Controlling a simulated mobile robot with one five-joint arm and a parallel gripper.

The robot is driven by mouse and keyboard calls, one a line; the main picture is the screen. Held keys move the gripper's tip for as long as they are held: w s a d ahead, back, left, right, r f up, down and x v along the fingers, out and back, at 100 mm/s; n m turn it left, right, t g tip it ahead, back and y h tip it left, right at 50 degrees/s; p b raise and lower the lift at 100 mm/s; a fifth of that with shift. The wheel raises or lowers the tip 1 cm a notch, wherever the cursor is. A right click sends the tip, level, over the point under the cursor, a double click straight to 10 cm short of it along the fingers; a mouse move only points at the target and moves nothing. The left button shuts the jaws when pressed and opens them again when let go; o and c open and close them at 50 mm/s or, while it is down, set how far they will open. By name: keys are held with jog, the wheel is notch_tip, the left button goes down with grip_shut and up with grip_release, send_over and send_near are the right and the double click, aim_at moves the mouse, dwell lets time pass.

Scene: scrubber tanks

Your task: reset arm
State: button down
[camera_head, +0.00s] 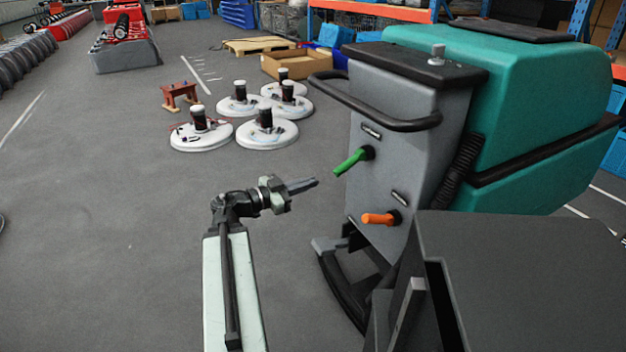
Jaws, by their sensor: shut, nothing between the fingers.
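My arm rises from the bottom of the view, and its wrist bends to the right. My gripper (303,185) is shut and empty, its fingers pointing right toward the grey back panel (402,150) of a teal scrubber machine (535,95). A green handle (350,162) sticks out of the panel, a little above and to the right of the fingertips. An orange handle (378,219) sticks out lower down, below and to the right of the fingertips. The gripper appears apart from both handles.
A black handlebar (375,120) juts out from the scrubber above the green handle. Several round white discs with dark hubs (268,134) lie on the floor behind. A cardboard box (291,64) and a wooden pallet (258,46) lie farther back.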

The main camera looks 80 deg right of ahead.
jog(key=shift+w+a, duration=0.15)
jog(key=shift+w, duration=0.4)
